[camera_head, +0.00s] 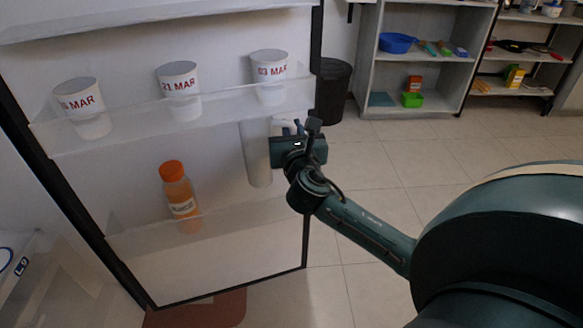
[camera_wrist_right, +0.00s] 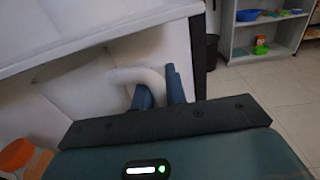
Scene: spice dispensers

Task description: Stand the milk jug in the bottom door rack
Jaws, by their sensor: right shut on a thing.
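The milk jug (camera_head: 258,160) is a pale, tall container at the right side of the fridge door, roughly upright. My right gripper (camera_head: 286,130) is shut on its white handle, which loops between the blue fingers in the right wrist view (camera_wrist_right: 148,76). The bottom door rack (camera_head: 240,215) is a translucent trough low on the door. In the head view the jug's base shows just above the rack's front rim; its depth relative to the rack is hard to tell. The jug's top is partly hidden by the rack above. My left gripper is not in view.
An orange-capped bottle (camera_head: 179,192) stands in the bottom rack, left of the jug. The middle rack (camera_head: 200,122) directly above holds three date-marked cups. The door's dark edge (camera_head: 306,225) is on the right. A dark bin (camera_head: 332,92) and grey shelves (camera_head: 425,60) stand behind.

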